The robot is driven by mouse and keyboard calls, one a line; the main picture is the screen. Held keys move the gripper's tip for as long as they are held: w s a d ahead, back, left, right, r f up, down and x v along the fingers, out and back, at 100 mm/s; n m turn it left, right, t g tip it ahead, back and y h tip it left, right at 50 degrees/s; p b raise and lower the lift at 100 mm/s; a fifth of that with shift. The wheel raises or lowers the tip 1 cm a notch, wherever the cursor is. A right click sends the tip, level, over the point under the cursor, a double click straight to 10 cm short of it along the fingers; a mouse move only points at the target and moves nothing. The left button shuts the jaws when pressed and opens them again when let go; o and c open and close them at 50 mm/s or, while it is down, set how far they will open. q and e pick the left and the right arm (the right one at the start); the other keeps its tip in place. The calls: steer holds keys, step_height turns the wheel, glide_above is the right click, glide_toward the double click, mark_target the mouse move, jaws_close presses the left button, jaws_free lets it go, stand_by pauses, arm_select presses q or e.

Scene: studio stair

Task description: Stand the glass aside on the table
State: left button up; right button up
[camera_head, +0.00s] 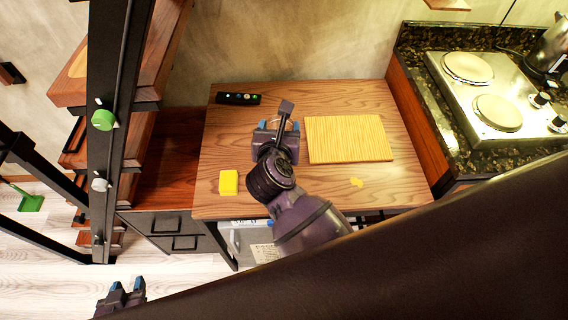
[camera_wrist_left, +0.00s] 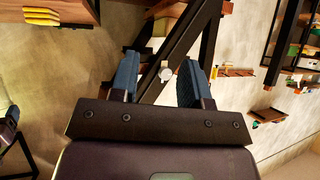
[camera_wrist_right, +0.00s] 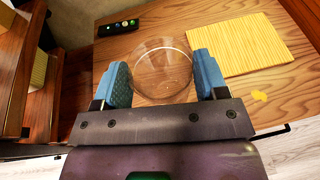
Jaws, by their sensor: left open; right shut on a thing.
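The clear glass (camera_wrist_right: 163,75) shows in the right wrist view as a round transparent shape between the two blue fingers of my right gripper (camera_wrist_right: 163,82). The gripper is shut on it, over the wooden table (camera_wrist_right: 115,60). Whether the glass's base touches the table cannot be told. In the head view my right gripper (camera_head: 278,128) is over the middle of the table (camera_head: 215,140), and its wrist hides most of the glass. My left gripper (camera_head: 121,292) is low at the left, away from the table, open and empty. Its spread fingers also show in the left wrist view (camera_wrist_left: 160,80).
A striped board (camera_head: 348,139) lies right of my right gripper. A dark remote (camera_head: 238,98) lies at the back left, a yellow sponge (camera_head: 229,182) at the front left, and a yellow patch (camera_head: 356,182) near the front. A hob (camera_head: 495,95) stands right, stairs (camera_head: 145,110) left.

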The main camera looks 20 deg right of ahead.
step_height(320, 180, down, 5)
steer(key=b, duration=0.3)
steer(key=shift+f+b, duration=0.1)
steer(key=shift+b, duration=0.25)
step_height(320, 180, down, 6)
steer(key=b, duration=0.5)
steer(key=shift+w+f, duration=0.1)
steer(key=shift+f, duration=0.05)
step_height(320, 180, down, 5)
steer(key=b, duration=0.3)
steer(key=shift+r+b, duration=0.2)
steer(key=shift+b, duration=0.1)
steer(key=o, duration=1.2)
steer(key=shift+o, duration=0.5)
steer(key=v, duration=1.2)
steer(key=shift+r, duration=0.25)
